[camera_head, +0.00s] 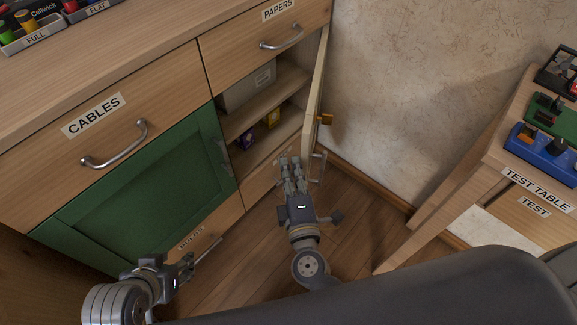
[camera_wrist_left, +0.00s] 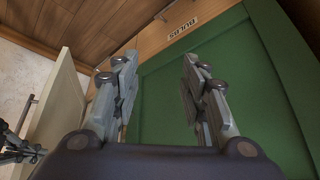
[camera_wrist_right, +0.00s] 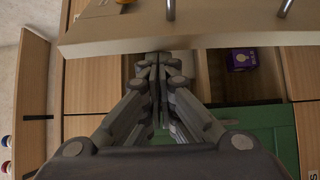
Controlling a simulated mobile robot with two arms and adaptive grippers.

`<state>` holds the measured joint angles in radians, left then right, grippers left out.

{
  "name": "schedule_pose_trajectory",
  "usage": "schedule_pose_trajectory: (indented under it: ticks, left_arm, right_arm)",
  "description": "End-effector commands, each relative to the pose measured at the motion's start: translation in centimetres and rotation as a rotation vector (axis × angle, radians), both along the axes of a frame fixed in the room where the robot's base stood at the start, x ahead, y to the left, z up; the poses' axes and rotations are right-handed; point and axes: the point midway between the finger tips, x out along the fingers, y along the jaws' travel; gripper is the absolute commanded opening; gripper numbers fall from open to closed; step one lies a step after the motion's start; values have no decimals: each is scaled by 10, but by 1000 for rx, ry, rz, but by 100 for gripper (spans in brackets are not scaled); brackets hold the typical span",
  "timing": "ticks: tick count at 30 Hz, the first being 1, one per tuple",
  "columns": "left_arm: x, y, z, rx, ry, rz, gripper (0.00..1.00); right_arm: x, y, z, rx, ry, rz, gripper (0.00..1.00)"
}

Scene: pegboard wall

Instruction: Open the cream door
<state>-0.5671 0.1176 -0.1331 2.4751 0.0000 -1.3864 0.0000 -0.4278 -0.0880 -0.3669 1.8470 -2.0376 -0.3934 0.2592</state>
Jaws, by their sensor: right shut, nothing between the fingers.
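The cream door (camera_head: 317,85) stands swung out from the right compartment of the cabinet, seen nearly edge-on in the head view. Its metal handle (camera_head: 318,166) is on the side facing the wall. The door also shows in the left wrist view (camera_wrist_left: 62,108) and across the top of the right wrist view (camera_wrist_right: 200,32). My right gripper (camera_head: 290,163) is shut and empty, with its fingertips close to the door's lower free edge; I cannot tell whether they touch. My left gripper (camera_head: 190,266) is open and empty in front of the green door (camera_head: 150,185), well left of the cream door.
The papers drawer (camera_head: 262,35) above is shut. A test table (camera_head: 510,165) stands at the right. Wooden floor (camera_head: 345,215) is clear between them.

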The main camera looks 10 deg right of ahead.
Motion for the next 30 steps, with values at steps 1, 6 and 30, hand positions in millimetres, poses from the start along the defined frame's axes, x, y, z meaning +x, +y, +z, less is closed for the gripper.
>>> schedule_pose_trajectory:
  ticks: [1, 6, 30]
  left_arm:
    - [4, -2, 0, -4, -19, -4, 40]
    - [30, -10, 11, -27, -136, -15, 40]
    - [127, -51, 128, -194, -864, -60, 40]
  right_arm:
    - [-2, -6, -3, -5, 0, 6, 0]
    - [-12, -31, -5, -9, 0, 52, 0]
    - [-42, -117, -1, -1, 2, 131, 0]
